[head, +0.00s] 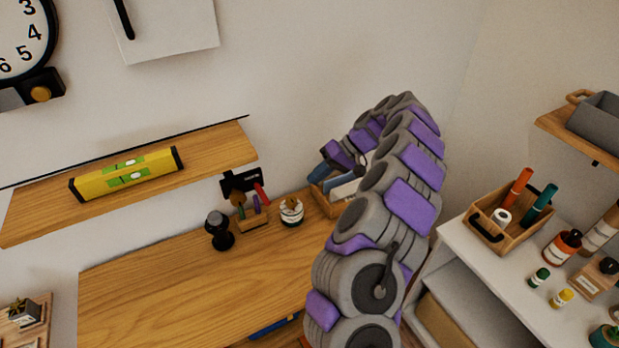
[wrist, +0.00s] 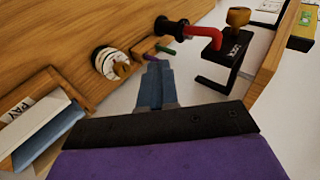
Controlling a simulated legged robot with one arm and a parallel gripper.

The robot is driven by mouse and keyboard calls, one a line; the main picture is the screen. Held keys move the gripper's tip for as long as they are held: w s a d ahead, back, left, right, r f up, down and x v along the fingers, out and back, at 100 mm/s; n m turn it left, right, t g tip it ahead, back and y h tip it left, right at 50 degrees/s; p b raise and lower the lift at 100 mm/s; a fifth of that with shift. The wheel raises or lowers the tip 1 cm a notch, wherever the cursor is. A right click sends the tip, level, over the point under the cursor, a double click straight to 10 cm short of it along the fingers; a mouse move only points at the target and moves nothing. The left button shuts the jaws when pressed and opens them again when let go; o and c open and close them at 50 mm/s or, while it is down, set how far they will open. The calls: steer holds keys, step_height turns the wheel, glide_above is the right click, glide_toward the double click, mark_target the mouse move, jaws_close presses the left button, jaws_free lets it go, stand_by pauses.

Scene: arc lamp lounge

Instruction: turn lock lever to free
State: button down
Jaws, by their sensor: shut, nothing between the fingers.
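The lock is a black bracket (wrist: 228,58) with a LOCK label, mounted by the wall above the desk. Its red lever (wrist: 203,32) sticks out sideways from the plate, bent near the plate. A brown knob (wrist: 238,16) sits beside the label. In the head view the lock (head: 243,180) is under the wall shelf, with the red lever (head: 262,194) slanting out at its right. My gripper (wrist: 155,66) is shut and empty, its blue-grey fingers pointing toward the desk. It is to the left of the bracket in the wrist view, apart from the lever.
A black stamp-like object (head: 219,230) stands on the desk (head: 180,282). The shelf (head: 215,153) overhangs. A wooden box of papers (wrist: 30,120) is nearby.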

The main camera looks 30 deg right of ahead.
steer(key=shift+d, duration=2.2)
steer(key=s+a+r+n+g, duration=0.1)
steer(key=a+r, duration=0.3)
steer(key=a, duration=0.2)
steer(key=a+r+n+g, duration=0.1)
steer(key=a+r, duration=0.3)
steer(key=a, duration=0.2)
steer(key=s+a+r+n+g+h, duration=0.1)
steer(key=s+a+r, duration=0.2)
steer(key=s+a, duration=0.35)
steer(key=s+a+r+n+g+h, duration=0.1)
steer(key=s+a+r, duration=0.25)
steer(key=a, duration=0.55)
steer(key=s+d+f+m+h, duration=0.1)
steer(key=s+d+f+h, duration=0.1)
steer(key=s, duration=1.2)
steer(key=s+d+f+m+h, duration=0.2)
steer(key=s+f+h, duration=0.3)
steer(key=s, duration=0.9)
steer(key=shift+d+f, duration=0.15)
steer(key=shift+f, duration=0.2)
